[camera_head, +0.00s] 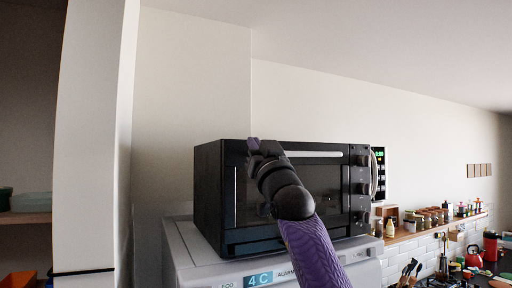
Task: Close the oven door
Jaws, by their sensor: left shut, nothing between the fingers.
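The black oven (208,190) stands on a white appliance in the middle of the view. Its dark glass door (328,195) looks upright against the front, with a light handle bar (318,154) along its top; whether a small gap is left I cannot tell. My left gripper (254,146) is shut and empty at the upper left part of the door. It overlaps the door's top edge in the picture; I cannot tell whether it touches. My arm hides part of the door's middle and lower edge. My right gripper is not in view.
Control knobs (362,188) line the oven's right side. The white appliance (188,252) is under it. A microwave (379,172) is behind at the right. A shelf with jars (430,217) and a counter with a red kettle (474,257) are farther right. A white wall post (92,140) stands at the left.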

